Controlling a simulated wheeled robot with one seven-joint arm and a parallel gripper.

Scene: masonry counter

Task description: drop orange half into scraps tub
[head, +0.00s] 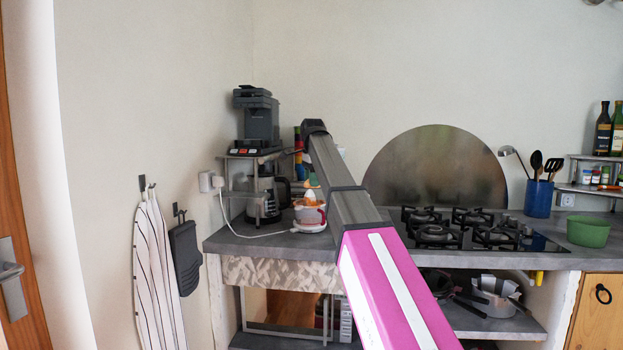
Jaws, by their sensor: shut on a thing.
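A green tub (588,232), likely the scraps tub, stands at the right of the counter beyond the hob. My arm reaches up and left across the middle of the view, its far joint above the juicer.
The gas hob (470,230) fills the middle right. A blue utensil pot (538,198) stands behind, left of the green tub. Pans (490,298) sit on the lower shelf.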

